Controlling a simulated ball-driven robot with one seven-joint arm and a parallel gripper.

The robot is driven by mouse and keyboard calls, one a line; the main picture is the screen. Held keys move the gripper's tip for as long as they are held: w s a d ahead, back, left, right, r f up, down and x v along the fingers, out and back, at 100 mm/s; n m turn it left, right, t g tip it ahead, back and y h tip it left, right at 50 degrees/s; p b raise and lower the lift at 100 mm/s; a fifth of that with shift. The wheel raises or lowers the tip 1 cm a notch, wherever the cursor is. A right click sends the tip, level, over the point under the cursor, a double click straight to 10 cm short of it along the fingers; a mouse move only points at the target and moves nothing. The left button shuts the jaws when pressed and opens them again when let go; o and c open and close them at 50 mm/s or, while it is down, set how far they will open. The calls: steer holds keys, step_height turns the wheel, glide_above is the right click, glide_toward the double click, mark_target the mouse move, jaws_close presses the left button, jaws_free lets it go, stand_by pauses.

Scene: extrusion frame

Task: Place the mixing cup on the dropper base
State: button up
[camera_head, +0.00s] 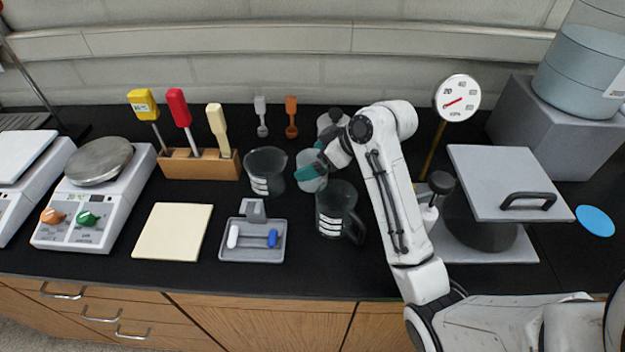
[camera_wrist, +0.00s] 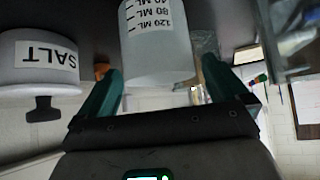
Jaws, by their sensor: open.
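The mixing cup (camera_head: 311,178) is a pale, translucent cup that stands on the black counter between two darker beakers. In the wrist view the cup (camera_wrist: 158,42) shows its ML marks and sits between the two teal fingers. My gripper (camera_head: 313,165) is open around the cup; it also fills the lower wrist view (camera_wrist: 162,68). Whether a finger touches the cup is unclear. A grey tray (camera_head: 252,254) with a small upright block, a white piece and a blue piece lies at the front; I cannot tell whether it is the dropper base.
Dark graduated beakers stand left (camera_head: 265,178) and front right (camera_head: 336,205) of the cup. A salt jar (camera_wrist: 40,62) is close by. A wooden tool holder (camera_head: 200,165), cream pad (camera_head: 172,231) and scale (camera_head: 97,205) are to the left. A grey press (camera_head: 500,180) stands right.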

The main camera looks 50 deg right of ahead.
steer(key=shift+w+f, duration=0.35)
steer(key=c, duration=1.1)
steer(key=shift+r, duration=0.15)
